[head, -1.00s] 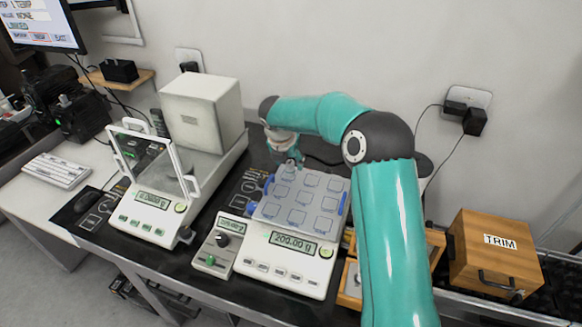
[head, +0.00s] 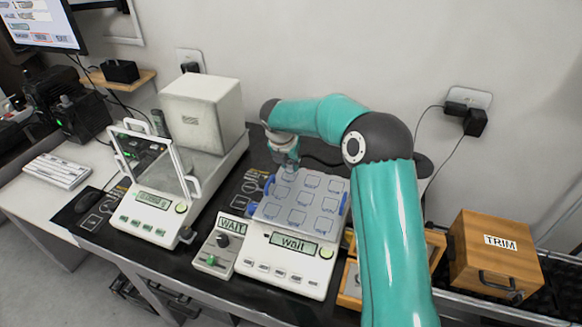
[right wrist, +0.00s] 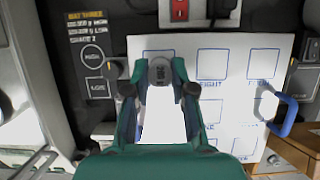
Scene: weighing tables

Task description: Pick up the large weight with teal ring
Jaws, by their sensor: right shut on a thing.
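My right gripper (head: 287,162) is over the back left part of the tray with marked squares (head: 303,211). In the right wrist view, its fingers (right wrist: 159,82) are closed around a grey metal weight (right wrist: 160,72), seen from above. A teal ring on this weight cannot be made out. Whether the weight touches the tray is unclear. The tray is on the front scale (head: 262,258), whose display reads WAIT. My left gripper is not in view.
A second balance with a clear shield (head: 150,205) and a white box (head: 205,110) stand left. A small control box (head: 213,252) is beside the front scale. A wooden TRIM box (head: 495,255) is at right. Blue handles (right wrist: 283,115) edge the tray.

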